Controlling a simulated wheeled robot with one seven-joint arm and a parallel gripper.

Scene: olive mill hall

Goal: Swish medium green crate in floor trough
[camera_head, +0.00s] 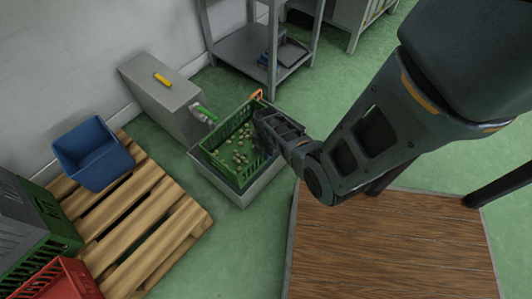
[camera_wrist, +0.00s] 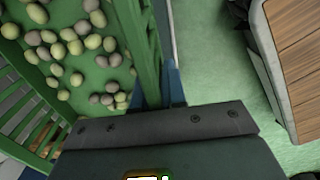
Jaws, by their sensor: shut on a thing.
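The green crate (camera_head: 226,163) sits tilted in or over the grey floor trough (camera_head: 243,199), with pale green and brownish olives (camera_head: 241,156) in its bottom. My gripper (camera_head: 262,125) is at the crate's right side and is shut on its wall. In the wrist view the crate's slatted wall (camera_wrist: 146,60) runs up from between my fingers (camera_wrist: 165,88), with olives (camera_wrist: 62,45) lying to its left. My arm hides part of the crate's right side. Whether the crate touches the trough floor cannot be told.
A grey box (camera_head: 165,97) with a yellow object on top and a green-handled tap (camera_head: 206,113) stands behind the trough. A pallet (camera_head: 140,215) with a blue bin (camera_head: 92,153) and more crates is at left. A metal shelf (camera_head: 250,45) stands behind; a wooden top (camera_head: 390,245) is at front right.

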